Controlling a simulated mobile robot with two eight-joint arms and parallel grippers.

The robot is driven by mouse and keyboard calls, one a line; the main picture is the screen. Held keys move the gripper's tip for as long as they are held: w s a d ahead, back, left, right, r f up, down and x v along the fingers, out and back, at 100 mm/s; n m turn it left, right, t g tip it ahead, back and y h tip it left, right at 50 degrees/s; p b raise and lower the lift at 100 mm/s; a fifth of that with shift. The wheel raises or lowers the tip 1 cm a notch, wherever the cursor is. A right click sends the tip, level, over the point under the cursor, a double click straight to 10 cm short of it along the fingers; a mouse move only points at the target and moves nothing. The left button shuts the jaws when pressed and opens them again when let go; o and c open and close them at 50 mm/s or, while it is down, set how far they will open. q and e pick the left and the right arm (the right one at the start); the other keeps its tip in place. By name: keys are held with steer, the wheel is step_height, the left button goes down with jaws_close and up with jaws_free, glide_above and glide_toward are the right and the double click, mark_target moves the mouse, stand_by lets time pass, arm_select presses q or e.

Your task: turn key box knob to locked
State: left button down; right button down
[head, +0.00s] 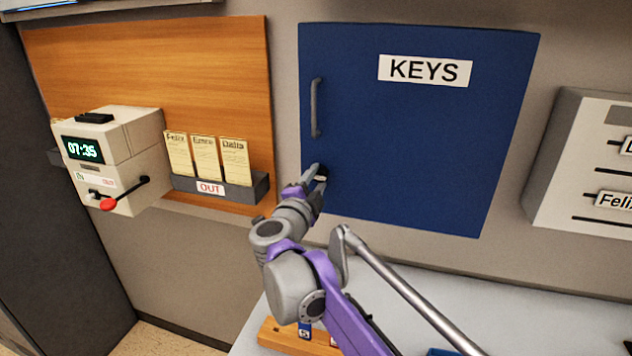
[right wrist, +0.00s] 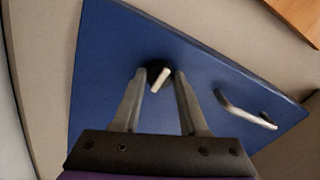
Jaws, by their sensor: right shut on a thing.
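The blue key box (head: 420,130) hangs closed on the wall and has a white KEYS label (head: 425,70). A grey bar handle (head: 316,108) is on the left side of its door. My right gripper (head: 320,174) is at the door's lower left, below the handle, and hides most of the knob in the head view. In the right wrist view the knob (right wrist: 161,76) is dark and round with a pale bar, seen slightly tilted. My right gripper's fingertips (right wrist: 161,72) are shut on it. I cannot read any lock marking. My left gripper is not in view.
A time clock (head: 115,155) with a red-tipped lever and a card rack (head: 218,188) marked OUT are on the left. A grey slotted panel (head: 580,165) is at the right. Below is a pale counter (head: 420,280) with a wooden block (head: 285,338).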

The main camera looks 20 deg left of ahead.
steer(key=shift+n, duration=0.7)
steer(key=shift+c, duration=2.2)
jaws_free()
steer(key=s+b, duration=0.1)
steer(key=s, duration=1)
steer(key=shift+a, duration=0.15)
steer(key=shift+w, duration=0.1)
